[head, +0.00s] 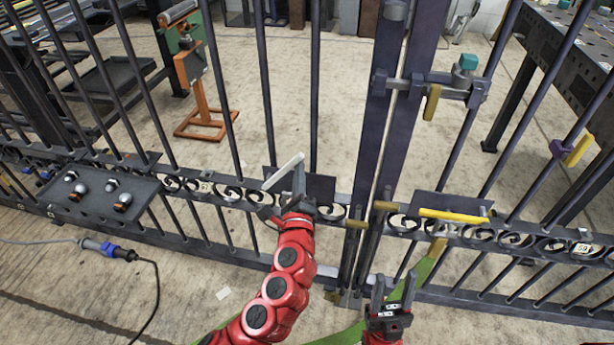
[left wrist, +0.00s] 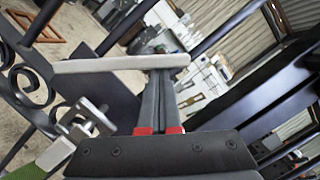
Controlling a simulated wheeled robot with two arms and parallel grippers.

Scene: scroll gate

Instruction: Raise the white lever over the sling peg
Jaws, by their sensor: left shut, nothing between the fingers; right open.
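The white lever (head: 284,171) is a pale bar on the gate's left leaf, slanting up to the right in the head view. My left gripper (head: 299,178) is shut and empty by the lever's right part. In the left wrist view the lever (left wrist: 115,64) crosses at the tips of my left gripper (left wrist: 167,78); I cannot tell if they touch. A metal peg (left wrist: 90,118) sits below the lever there, with a green sling (left wrist: 48,156) beside it. The head view also shows green sling (head: 428,268). My right gripper (head: 392,292) is open and empty, low right of the gate's middle.
A yellow lever (head: 453,215) lies on the right leaf. A latch with a yellow handle (head: 431,103) is higher on the middle posts. A shelf with knobs (head: 100,193) is on the left. A cable connector (head: 108,249) lies at the lower left.

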